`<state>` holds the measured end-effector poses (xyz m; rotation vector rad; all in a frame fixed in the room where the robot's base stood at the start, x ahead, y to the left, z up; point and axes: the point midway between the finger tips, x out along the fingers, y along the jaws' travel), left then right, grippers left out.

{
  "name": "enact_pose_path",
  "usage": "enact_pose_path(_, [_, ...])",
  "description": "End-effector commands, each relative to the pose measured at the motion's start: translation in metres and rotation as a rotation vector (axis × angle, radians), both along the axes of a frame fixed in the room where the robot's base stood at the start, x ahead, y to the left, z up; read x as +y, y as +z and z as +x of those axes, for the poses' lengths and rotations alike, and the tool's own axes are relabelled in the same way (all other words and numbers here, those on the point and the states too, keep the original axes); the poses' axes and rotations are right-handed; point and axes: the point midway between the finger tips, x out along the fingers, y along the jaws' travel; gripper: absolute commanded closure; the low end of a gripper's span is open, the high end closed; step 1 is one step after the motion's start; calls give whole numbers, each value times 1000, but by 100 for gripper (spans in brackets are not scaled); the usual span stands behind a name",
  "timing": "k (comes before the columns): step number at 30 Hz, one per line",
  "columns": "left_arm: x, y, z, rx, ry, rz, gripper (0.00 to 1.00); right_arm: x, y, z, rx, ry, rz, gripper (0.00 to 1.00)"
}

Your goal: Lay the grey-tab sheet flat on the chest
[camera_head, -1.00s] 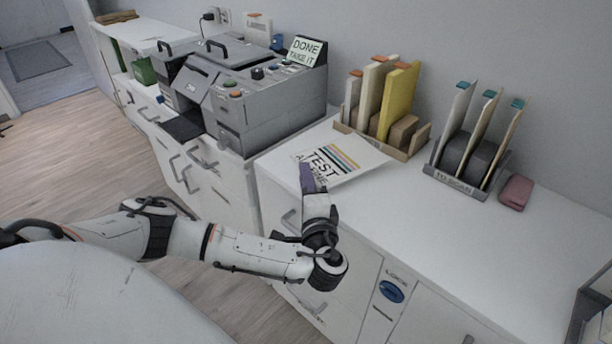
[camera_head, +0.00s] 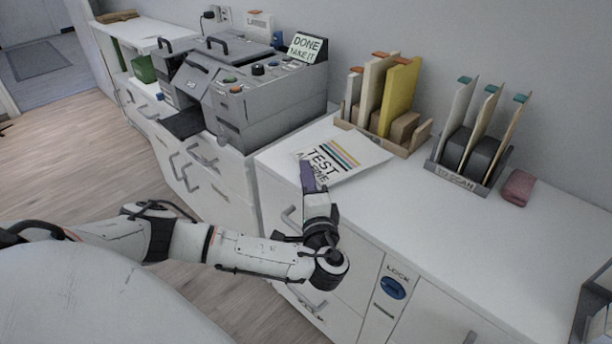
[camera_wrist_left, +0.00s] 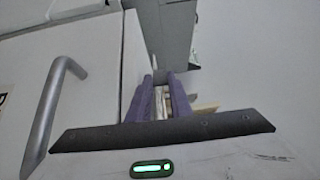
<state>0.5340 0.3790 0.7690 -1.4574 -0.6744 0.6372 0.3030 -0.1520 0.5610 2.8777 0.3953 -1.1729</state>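A white printed sheet (camera_head: 352,163) with coloured stripes and the word TEST lies on the near-left part of the white chest (camera_head: 440,215). It looks flat or nearly flat. I cannot make out a grey tab; its near-left corner is partly behind my left gripper (camera_head: 307,165). The purple fingers of that gripper point up at the chest's front edge. My right gripper is not in view.
A cardboard holder (camera_head: 420,140) with orange-tabbed files stands behind the sheet. A TO SCAN rack (camera_head: 455,181) with teal-tabbed sheets and a dark pink block (camera_head: 518,187) stand farther right. A grey machine (camera_head: 265,115) stands to the left. The chest's right part is clear.

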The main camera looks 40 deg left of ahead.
Motion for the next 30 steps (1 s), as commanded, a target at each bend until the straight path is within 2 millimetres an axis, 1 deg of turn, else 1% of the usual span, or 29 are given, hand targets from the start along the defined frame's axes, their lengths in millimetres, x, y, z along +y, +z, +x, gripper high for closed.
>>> enact_pose_path(1, [-8, -19, -7, 44, -13, -10, 64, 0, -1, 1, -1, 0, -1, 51])
enact_pose_path(5, [-23, -17, -19, 39, -16, -15, 63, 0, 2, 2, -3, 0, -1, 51])
enact_pose_path(7, [-34, -15, -29, 36, -17, -14, 62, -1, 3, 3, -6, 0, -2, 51])
enact_pose_path(8, [-39, -15, -33, 35, -18, -14, 60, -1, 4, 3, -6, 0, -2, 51])
enact_pose_path(12, [-59, -11, -51, 25, -15, -11, 60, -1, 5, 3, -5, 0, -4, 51])
enact_pose_path(15, [-70, -8, -62, 20, -13, -8, 60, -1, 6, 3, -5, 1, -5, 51])
enact_pose_path(18, [-77, -5, -68, 11, -10, -5, 60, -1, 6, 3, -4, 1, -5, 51])
enact_pose_path(21, [-79, -3, -71, 4, -6, -2, 60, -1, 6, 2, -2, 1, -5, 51])
enact_pose_path(30, [-78, 0, -72, -2, -2, 1, 60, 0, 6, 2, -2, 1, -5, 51])
